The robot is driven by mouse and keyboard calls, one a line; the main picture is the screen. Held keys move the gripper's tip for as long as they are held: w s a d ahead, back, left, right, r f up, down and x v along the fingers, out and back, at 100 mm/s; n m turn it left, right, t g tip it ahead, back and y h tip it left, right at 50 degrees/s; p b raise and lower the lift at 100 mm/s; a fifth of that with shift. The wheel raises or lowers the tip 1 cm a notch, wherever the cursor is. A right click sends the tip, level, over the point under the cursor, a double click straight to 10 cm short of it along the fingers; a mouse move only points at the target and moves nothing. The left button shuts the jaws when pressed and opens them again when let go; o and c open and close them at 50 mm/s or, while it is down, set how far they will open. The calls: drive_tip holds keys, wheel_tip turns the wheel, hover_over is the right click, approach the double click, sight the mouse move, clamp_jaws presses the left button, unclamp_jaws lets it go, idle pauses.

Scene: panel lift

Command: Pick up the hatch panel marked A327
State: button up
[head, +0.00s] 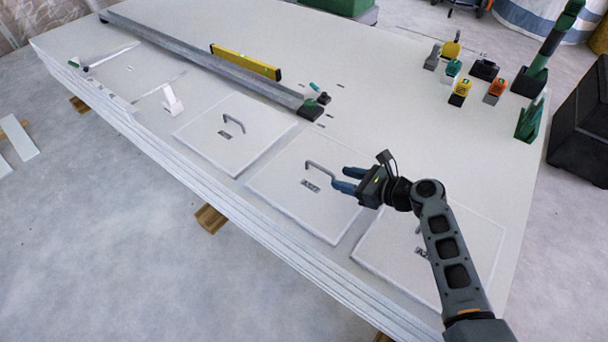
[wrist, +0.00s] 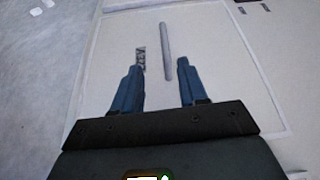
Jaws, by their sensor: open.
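Three white square hatch panels lie in a row on the white board stack. The middle panel (head: 290,200) has a grey bar handle (head: 322,171) and a small dark label (head: 311,186). In the wrist view its label (wrist: 141,60) appears to read A327, and its handle (wrist: 165,52) stands lengthwise. My gripper (head: 346,180) is open and empty, just right of this handle in the head view. In the wrist view its blue fingers (wrist: 158,78) point toward the handle, which lies ahead between their lines. I cannot tell the height gap.
Another panel (head: 215,145) with a handle lies to the left. A third panel (head: 400,265) lies right, partly hidden by my arm. A metal rail (head: 200,57), yellow level (head: 245,62) and several tools stand farther back. The board's near edge (head: 230,205) drops to the floor.

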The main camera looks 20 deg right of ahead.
sight(320, 167)
drive_tip(key=shift+m+y, duration=0.3)
drive_tip(key=w, duration=0.1)
drive_tip(key=w+b, duration=0.1)
drive_tip(key=w+a, duration=0.1)
drive_tip(key=shift+w+f, duration=0.3)
drive_tip(key=shift+w, duration=0.1)
drive_tip(key=b+x, duration=0.3)
drive_tip(key=x, duration=0.2)
drive_tip(key=shift+s+a+f+b, duration=0.1)
drive_tip(key=shift+f+b, duration=0.25)
drive_tip(key=shift+b, duration=0.05)
drive_tip(key=shift+w+a, duration=0.15)
drive_tip(key=shift+w, duration=0.1)
drive_tip(key=shift+r, duration=0.1)
drive_tip(key=shift+c, duration=0.2)
clamp_jaws()
drive_tip(key=shift+r, duration=0.1)
